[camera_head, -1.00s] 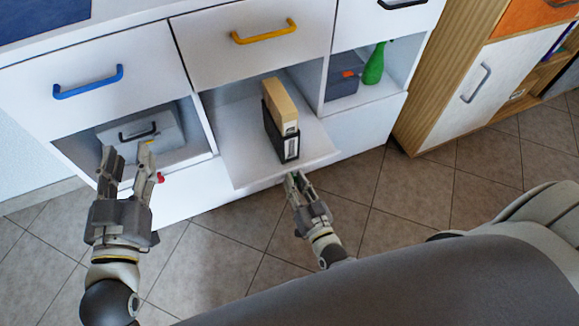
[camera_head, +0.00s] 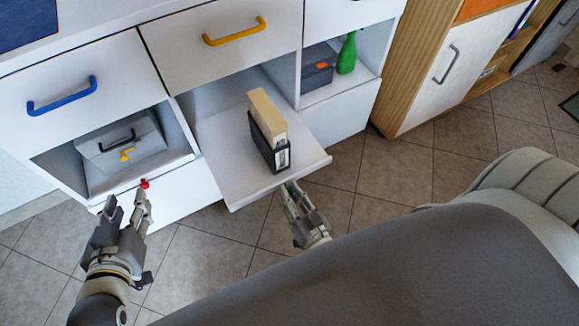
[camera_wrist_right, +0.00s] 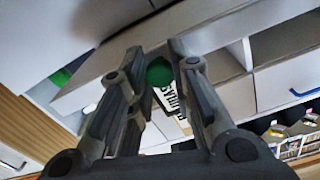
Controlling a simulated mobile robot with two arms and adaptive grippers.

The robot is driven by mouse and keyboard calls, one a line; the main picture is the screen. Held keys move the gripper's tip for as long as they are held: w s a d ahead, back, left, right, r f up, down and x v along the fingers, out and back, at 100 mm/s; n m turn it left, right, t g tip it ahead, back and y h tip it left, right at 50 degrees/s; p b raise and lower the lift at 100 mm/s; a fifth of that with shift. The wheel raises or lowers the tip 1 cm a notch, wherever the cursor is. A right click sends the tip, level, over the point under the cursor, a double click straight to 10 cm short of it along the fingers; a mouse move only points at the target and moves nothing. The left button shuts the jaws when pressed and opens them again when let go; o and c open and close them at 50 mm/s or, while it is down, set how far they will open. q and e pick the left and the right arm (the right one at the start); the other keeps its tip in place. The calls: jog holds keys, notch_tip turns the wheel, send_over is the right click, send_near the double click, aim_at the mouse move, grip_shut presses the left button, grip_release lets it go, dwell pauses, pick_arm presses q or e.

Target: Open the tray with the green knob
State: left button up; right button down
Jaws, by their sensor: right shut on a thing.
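The white tray (camera_head: 222,160) is slid well out from the middle opening of the white cabinet. A tan block in a black holder (camera_head: 268,130) stands upright on it. The green knob (camera_wrist_right: 159,72) shows between the fingers of my right gripper (camera_wrist_right: 163,80) in the right wrist view. In the head view my right gripper (camera_head: 288,192) is at the tray's front edge, shut on the knob, which is mostly hidden there. My left gripper (camera_head: 126,203) is open and empty, in front of the cabinet's lower left, just below a red knob (camera_head: 144,183).
Drawers with a blue handle (camera_head: 62,96) and a yellow handle (camera_head: 234,32) are closed above. A grey case (camera_head: 122,142) sits in the left compartment. A green bottle (camera_head: 346,54) and dark box (camera_head: 318,66) stand at right. Tiled floor is clear in front.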

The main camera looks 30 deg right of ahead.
jog(key=c, duration=1.3)
grip_release()
jog(key=shift+o, duration=0.2)
jog(key=s, duration=1.2)
jog(key=shift+d, duration=0.2)
